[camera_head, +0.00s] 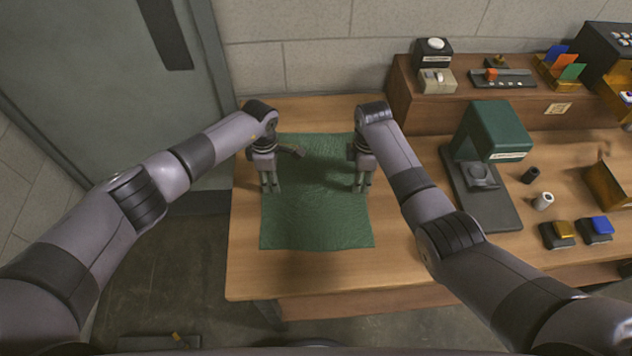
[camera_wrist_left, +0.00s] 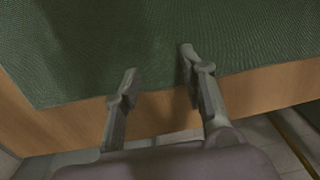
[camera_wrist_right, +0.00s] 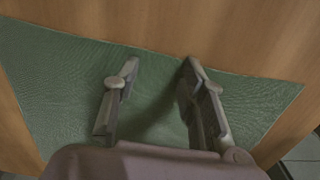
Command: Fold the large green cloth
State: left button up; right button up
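The large green cloth (camera_head: 316,215) lies flat and spread out on the wooden table. It also fills much of the left wrist view (camera_wrist_left: 130,50) and the right wrist view (camera_wrist_right: 70,90). My left gripper (camera_head: 270,191) is over the cloth's left edge, pointing down. In the left wrist view its two fingers (camera_wrist_left: 157,65) are apart with nothing between them. My right gripper (camera_head: 362,191) is over the cloth's right edge. I cannot tell whether the fingertips touch the cloth.
A green machine (camera_head: 492,132) on a dark base stands right of the cloth. Small dark and white cylinders (camera_head: 543,201) and yellow and blue blocks (camera_head: 601,225) lie further right. A raised wooden shelf (camera_head: 405,85) is behind. The table's front strip (camera_head: 320,275) is clear.

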pick_arm(q)
jog(key=shift+f, duration=0.15)
grip_shut()
pick_arm(e)
jog(key=shift+s+f, duration=0.15)
jog(key=shift+f, duration=0.1)
grip_shut()
dwell(2.0)
jog(key=shift+r, duration=0.1)
